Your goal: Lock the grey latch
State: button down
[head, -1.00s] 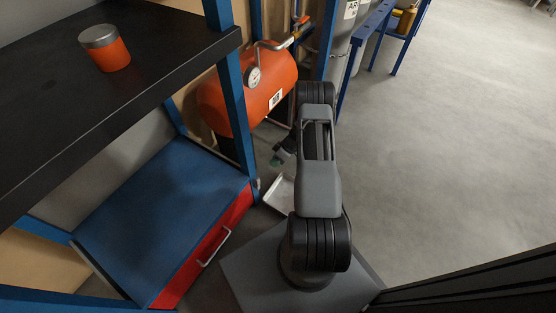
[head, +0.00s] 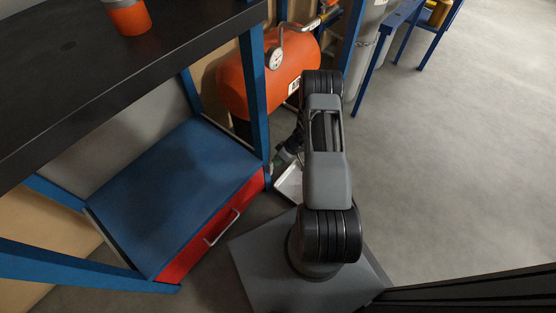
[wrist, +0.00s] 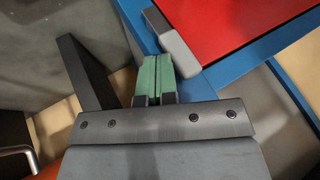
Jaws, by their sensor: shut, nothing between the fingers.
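The grey latch (wrist: 172,42) is a short block-like bar in the wrist view. It lies slantwise across the blue frame edge, beside the red drawer front (wrist: 232,25). My gripper (wrist: 153,62) has green fingertips pressed together with nothing between them. The tips are just left of the latch's lower end, very close to it; I cannot tell whether they touch. In the head view my gripper (head: 279,158) is small and partly hidden behind my arm, near the cabinet's right corner. I cannot make out the latch clearly there.
The red drawer (head: 205,240) with a pale handle (head: 222,227) sits under a blue top (head: 175,190). A blue post (head: 253,95) and an orange tank (head: 235,85) stand close by the arm. An orange can (head: 130,18) is on the black shelf (head: 60,75). Open floor lies to the right.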

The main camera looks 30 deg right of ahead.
jog(key=a+b, duration=0.1)
jog(key=s+a+b, duration=0.1)
jog(key=a+b, duration=0.1)
jog(key=shift+s+r+b, duration=0.15)
jog(key=shift+r+b, duration=0.2)
jog(key=shift+d+r, duration=0.1)
jog(key=p, duration=0.4)
send_near(272, 165)
notch_tip(272, 165, up, 2)
jog(key=shift+s+r, duration=0.15)
jog(key=shift+r, duration=0.6)
